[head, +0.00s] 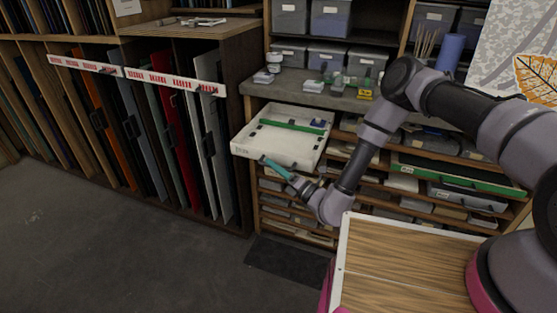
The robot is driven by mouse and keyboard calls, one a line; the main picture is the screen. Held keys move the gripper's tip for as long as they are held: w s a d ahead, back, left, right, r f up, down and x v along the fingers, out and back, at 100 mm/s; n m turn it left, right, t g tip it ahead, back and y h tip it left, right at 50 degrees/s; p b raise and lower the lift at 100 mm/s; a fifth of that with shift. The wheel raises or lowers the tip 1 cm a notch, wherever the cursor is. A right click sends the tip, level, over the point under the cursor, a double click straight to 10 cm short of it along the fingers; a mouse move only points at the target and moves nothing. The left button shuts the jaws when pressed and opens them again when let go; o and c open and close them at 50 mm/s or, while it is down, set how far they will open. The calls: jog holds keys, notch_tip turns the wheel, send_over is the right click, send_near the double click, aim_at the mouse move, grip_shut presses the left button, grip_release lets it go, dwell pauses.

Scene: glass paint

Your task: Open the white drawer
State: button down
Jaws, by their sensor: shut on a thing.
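The white drawer (245,150) is pulled out from the wooden shelf unit, below the grey counter. Its inside shows, with a long green item (292,126) and a small blue item (319,123) in it. The handle itself is hidden by the fingers or too small to make out.
Lower shelves (290,215) hold several flat trays and boards. Grey bins (330,20) and small jars stand above on the counter (300,87). A rack of upright coloured panels (190,140) stands at the left. The dark floor (120,250) in front is clear apart from a mat (285,263).

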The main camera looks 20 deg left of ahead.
jog(key=shift+s+f, duration=0.1)
jog(key=shift+s, duration=0.05)
jog(key=c, duration=0.9)
grip_release()
jog(key=v, duration=1.1)
